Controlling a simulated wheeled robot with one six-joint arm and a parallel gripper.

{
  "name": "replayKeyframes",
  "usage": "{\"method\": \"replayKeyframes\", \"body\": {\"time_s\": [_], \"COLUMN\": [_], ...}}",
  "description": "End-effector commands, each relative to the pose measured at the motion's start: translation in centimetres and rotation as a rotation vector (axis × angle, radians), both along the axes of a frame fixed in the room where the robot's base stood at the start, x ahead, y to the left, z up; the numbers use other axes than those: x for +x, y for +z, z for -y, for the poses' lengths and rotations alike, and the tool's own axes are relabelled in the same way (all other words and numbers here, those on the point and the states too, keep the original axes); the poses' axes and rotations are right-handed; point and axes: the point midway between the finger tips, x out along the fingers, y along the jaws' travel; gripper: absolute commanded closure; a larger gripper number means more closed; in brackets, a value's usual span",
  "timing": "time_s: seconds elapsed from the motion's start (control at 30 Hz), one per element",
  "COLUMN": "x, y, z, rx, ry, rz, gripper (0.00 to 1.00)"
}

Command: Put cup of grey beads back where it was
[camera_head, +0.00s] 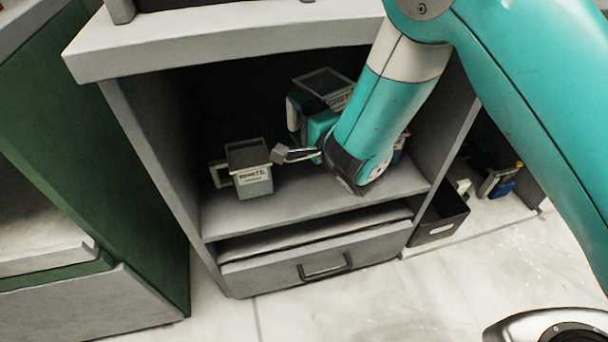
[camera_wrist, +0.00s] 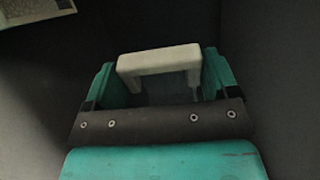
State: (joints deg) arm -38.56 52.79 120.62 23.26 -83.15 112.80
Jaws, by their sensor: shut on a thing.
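A cup with a dark square opening and a pale label (camera_head: 340,100) is inside the grey cabinet, at the right of the compartment. Its label is only partly readable, and my arm hides its lower part. My gripper (camera_head: 306,112) is at this cup, its teal fingers partly hidden behind my wrist. In the wrist view my gripper (camera_wrist: 160,82) has its teal fingers on either side of the cup's pale handle (camera_wrist: 158,60). The cup seems raised above the shelf floor.
A cup labelled WHITE (camera_head: 250,168) stands on the shelf (camera_head: 300,208) to the left. A dark blue-and-white object (camera_head: 402,142) shows partly behind my wrist. The cabinet's side walls and top (camera_head: 230,45) enclose the space.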

Motion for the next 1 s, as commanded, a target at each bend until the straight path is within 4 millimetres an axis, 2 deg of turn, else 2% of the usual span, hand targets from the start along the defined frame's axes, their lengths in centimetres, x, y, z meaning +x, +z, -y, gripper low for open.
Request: {"method": "replayKeyframes", "body": {"time_s": [0.03,0.3,0.4,0.57,0.83,1.0], "x": [0.0,0.1,0.1,0.0,0.0,0.0], "y": [-2.4,-8.4,-9.5,-10.3,-14.3,-14.1], "z": [0.0,0.1,0.1,0.1,0.1,0.0], "rx": [0.001,0.000,0.001,0.001,0.000,0.001], "ry": [0.000,-0.002,-0.001,-0.001,-0.001,0.000], "rz": [0.001,0.000,0.001,0.001,0.000,0.002], "gripper": [0.57,0.57,0.57,0.57,0.57,0.57]}}
